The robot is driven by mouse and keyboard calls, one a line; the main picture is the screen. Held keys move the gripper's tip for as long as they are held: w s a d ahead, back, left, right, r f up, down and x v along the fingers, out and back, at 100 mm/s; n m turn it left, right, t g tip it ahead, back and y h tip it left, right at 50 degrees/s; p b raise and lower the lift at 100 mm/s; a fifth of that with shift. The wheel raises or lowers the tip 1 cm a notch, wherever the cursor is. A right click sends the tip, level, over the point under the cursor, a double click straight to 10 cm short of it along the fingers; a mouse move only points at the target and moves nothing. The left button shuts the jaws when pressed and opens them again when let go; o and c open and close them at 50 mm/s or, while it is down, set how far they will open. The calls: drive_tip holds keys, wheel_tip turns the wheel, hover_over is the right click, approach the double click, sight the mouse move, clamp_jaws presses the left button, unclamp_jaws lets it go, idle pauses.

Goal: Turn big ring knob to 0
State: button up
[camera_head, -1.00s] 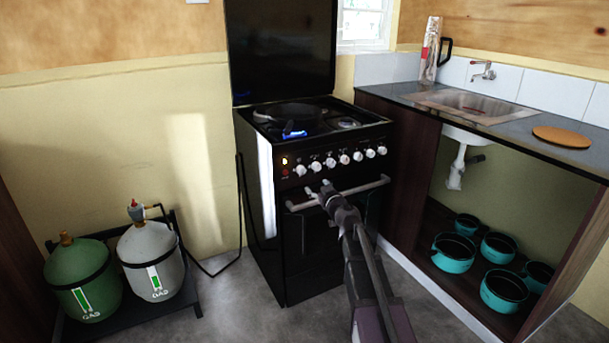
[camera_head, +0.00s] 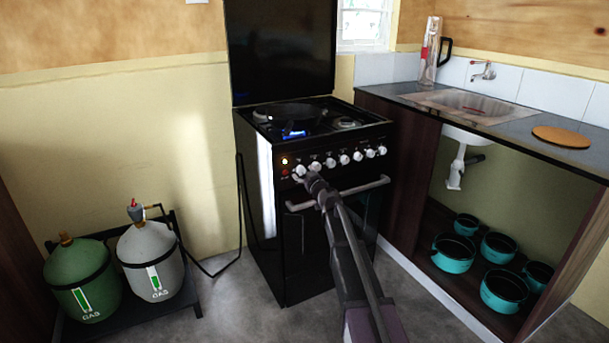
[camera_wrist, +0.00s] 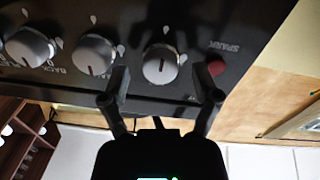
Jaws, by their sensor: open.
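The black stove (camera_head: 262,205) has a row of silver knobs along its front panel. Which knob is the big ring knob cannot be read in the head view. My gripper (camera_head: 304,177) is at the left end of the row, close to the leftmost knob (camera_head: 298,170).
A blue flame (camera_head: 294,133) burns by a dark pan (camera_head: 293,114) on the stove top. The oven handle (camera_head: 368,188) runs below the knobs. Gas bottles (camera_head: 150,258) stand at left; the sink counter (camera_head: 500,130) is at right.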

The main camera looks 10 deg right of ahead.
clamp_jaws()
